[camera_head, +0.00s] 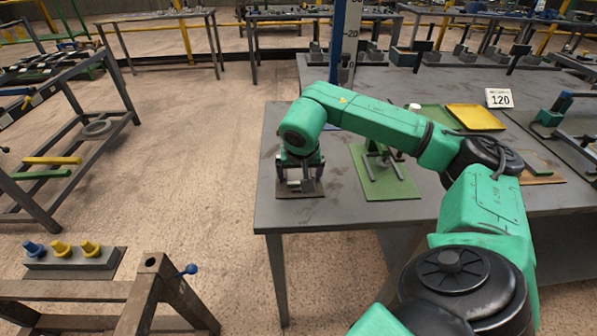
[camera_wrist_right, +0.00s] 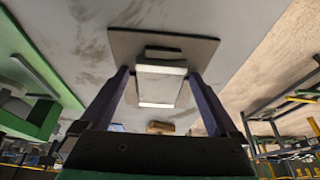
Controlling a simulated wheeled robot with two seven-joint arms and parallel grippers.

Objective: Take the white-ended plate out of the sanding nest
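The sanding nest (camera_head: 312,190) is a small dark-brown base at the left end of the grey table, and it also shows in the right wrist view (camera_wrist_right: 200,50). The white-ended plate (camera_wrist_right: 160,90) stands at the nest, pale end towards the wrist camera. A little of its pale part shows below the gripper in the head view (camera_head: 294,185). My right gripper (camera_head: 301,168) points down over the nest. In the right wrist view its two dark fingers (camera_wrist_right: 160,74) stand either side of the plate, open, with a narrow gap on each side. My left gripper is out of view.
A green mat (camera_head: 398,190) with a metal fixture lies right of the nest. A blue post (camera_head: 345,45) rises behind my arm. Bare tabletop lies in front of the nest.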

